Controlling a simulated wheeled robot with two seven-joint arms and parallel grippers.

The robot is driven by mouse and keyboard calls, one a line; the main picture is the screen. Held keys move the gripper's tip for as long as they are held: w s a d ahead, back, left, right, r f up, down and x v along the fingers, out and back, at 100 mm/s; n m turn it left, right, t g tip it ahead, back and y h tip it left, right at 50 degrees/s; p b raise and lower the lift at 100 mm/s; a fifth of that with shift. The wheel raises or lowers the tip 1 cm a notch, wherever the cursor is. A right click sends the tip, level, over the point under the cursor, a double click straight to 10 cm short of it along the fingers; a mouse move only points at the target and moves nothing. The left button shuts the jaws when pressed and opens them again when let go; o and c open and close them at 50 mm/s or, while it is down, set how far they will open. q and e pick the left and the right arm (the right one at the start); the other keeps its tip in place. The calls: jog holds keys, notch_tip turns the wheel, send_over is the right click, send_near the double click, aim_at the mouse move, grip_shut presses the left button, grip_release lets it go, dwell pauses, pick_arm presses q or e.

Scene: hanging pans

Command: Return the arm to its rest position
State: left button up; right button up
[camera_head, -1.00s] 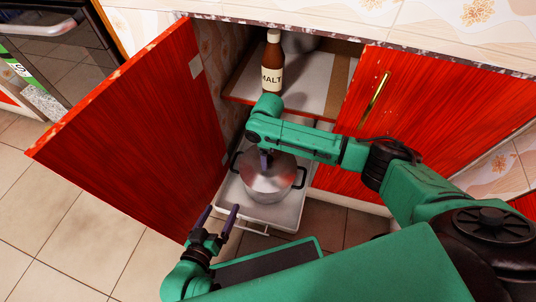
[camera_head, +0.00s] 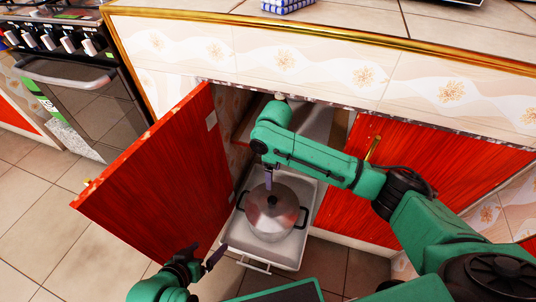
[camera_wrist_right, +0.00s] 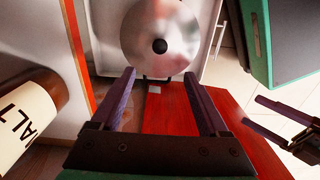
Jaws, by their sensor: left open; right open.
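My right gripper (camera_head: 268,182) hangs from the green arm reaching in from the right, with its fingers pointing down above the lidded metal pot (camera_head: 284,216). In the right wrist view its two fingers (camera_wrist_right: 160,80) are spread with nothing between them, and the pot (camera_wrist_right: 180,30) with its dark lid knob lies beyond them. My left gripper (camera_head: 212,256) is open and empty at the lower left, near the tray's front; it also shows at the right of the right wrist view (camera_wrist_right: 285,118).
The pot stands in a pulled-out white tray (camera_head: 297,262) below the cabinet. A red door (camera_head: 165,185) stands open at left; another red door (camera_head: 425,175) is at right. A MALT bottle (camera_wrist_right: 28,115) is close beside the right gripper. A countertop edge (camera_head: 330,38) runs above.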

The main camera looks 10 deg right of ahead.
jog(key=s+a+f+m+t+y, duration=0.4)
jog(key=s+a+f+y, duration=0.3)
jog(key=s+a, duration=0.35)
jog(key=s+d+f+m+t+h+p, duration=0.1)
jog(key=s+d+f+m+h+p, duration=0.1)
jog(key=s+d+p, duration=0.35)
jog(key=s+d+f+m+h+p, duration=0.1)
jog(key=s+d+m+h+p, duration=0.15)
jog(key=d+p, duration=0.65)
pick_arm(q)
jog(key=s+a+g+y+p, duration=0.2)
jog(key=s+a+g+p, duration=0.1)
jog(key=s+a+p, duration=0.4)
jog(key=s+a+g+y+p, duration=0.3)
jog(key=s+a+p, duration=0.5)
jog(key=s+p, duration=0.3)
jog(key=shift+s+a+r+p, duration=0.3)
jog(key=shift+s+r, duration=0.1)
jog(key=shift+s, duration=1.45)
pick_arm(e)
jog(key=s+d+r+g+h, duration=0.1)
jog(key=s+d+g, duration=0.1)
jog(key=s+d, duration=0.3)
jog(key=s+d+r+g+h, duration=0.1)
jog(key=s+d, duration=0.3)
jog(key=s, duration=0.9)
jog(key=shift+d+r+g, duration=0.4)
jog(key=shift+g, duration=0.1)
